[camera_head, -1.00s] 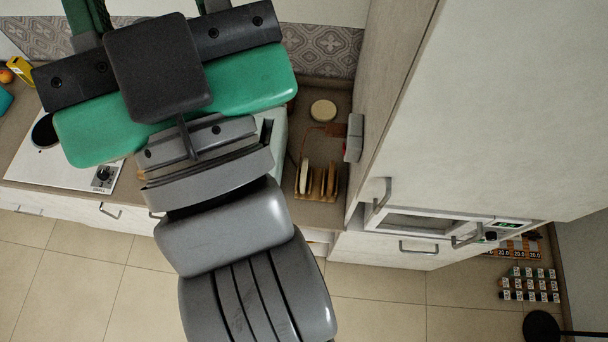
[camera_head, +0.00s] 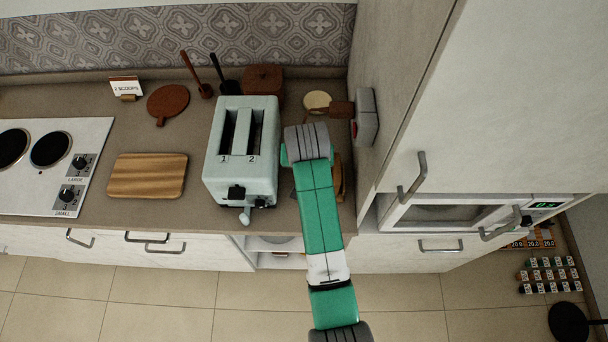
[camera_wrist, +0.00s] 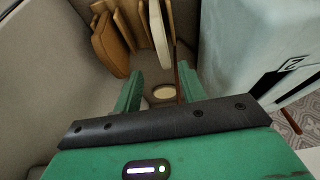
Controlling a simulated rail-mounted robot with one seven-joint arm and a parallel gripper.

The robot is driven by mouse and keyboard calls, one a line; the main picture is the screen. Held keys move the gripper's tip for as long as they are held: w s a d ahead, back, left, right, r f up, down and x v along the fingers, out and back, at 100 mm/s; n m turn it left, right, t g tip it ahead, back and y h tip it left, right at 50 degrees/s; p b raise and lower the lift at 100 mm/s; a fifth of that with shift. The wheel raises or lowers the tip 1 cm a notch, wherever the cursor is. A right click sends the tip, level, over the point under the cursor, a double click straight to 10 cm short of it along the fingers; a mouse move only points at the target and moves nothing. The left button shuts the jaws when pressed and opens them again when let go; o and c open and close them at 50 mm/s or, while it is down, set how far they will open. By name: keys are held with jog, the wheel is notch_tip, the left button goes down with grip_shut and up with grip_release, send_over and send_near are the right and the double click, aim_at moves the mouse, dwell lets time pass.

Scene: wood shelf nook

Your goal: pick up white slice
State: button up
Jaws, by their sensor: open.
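The white slice (camera_wrist: 158,22) stands upright on edge in a wooden rack at the top of the wrist view. Browner slices (camera_wrist: 108,45) stand to its left in the same rack. My gripper (camera_wrist: 160,70) is open and empty, its two green fingers pointing toward the rack. The white slice lies roughly in line with the gap between the fingers and looks apart from them. In the head view my arm hides the fingers and most of the rack; only a brown edge (camera_head: 338,178) shows beside it.
A pale blue toaster (camera_head: 243,150) stands close left of my arm; in the wrist view it is at the right (camera_wrist: 245,45). A cabinet wall (camera_head: 385,90) rises on the right. A cream round disc (camera_head: 317,100) and brown pot (camera_head: 263,84) sit behind. A cutting board (camera_head: 148,176) lies left.

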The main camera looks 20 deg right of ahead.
jog(key=x, duration=0.7)
jog(key=shift+w+a+f+b, duration=0.15)
jog(key=shift+a+f+b, duration=0.15)
jog(key=shift+b, duration=0.1)
jog(key=shift+f, duration=0.2)
grip_shut()
